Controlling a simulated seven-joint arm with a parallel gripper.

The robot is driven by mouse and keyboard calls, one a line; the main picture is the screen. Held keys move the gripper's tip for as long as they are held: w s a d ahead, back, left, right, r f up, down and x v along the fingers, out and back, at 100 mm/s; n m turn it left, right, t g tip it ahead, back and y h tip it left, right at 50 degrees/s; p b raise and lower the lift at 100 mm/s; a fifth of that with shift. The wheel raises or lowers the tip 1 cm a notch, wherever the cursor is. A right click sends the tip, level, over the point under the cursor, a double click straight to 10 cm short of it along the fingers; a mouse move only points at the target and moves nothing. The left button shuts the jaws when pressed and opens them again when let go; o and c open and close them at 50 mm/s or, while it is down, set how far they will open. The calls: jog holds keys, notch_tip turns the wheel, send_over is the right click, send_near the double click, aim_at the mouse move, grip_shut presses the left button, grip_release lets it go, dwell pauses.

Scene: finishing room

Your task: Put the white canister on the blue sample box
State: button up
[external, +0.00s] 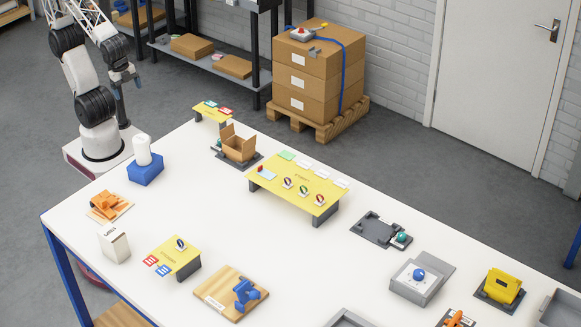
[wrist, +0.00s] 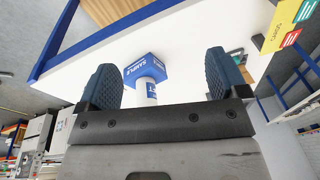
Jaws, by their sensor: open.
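The white canister (external: 142,149) stands upright on top of the blue sample box (external: 146,173), at the left end of the white table in the external view. In the wrist view, the canister (wrist: 147,91) and the blue box (wrist: 145,67) show between my two fingers, apart from both. My gripper (external: 127,80) is raised above and behind them, near the table's far left corner. In the wrist view my gripper (wrist: 162,64) is open with nothing between its fingertips.
An orange part on a small board (external: 108,205) and a white carton (external: 114,243) stand in front of the box. An open cardboard box (external: 238,147) and a yellow raised board (external: 295,184) lie to the right. Bare tabletop surrounds the blue box.

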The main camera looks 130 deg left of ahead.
jog(key=shift+s+a+r+n+t+h, duration=0.15)
jog(key=shift+s+n+t+h, duration=0.1)
jog(key=shift+s+n, duration=0.25)
jog(key=shift+s+a+r+n+t+h, duration=0.15)
jog(key=shift+s+n+h, duration=0.15)
jog(key=shift+n, duration=0.3)
dwell(0.6)
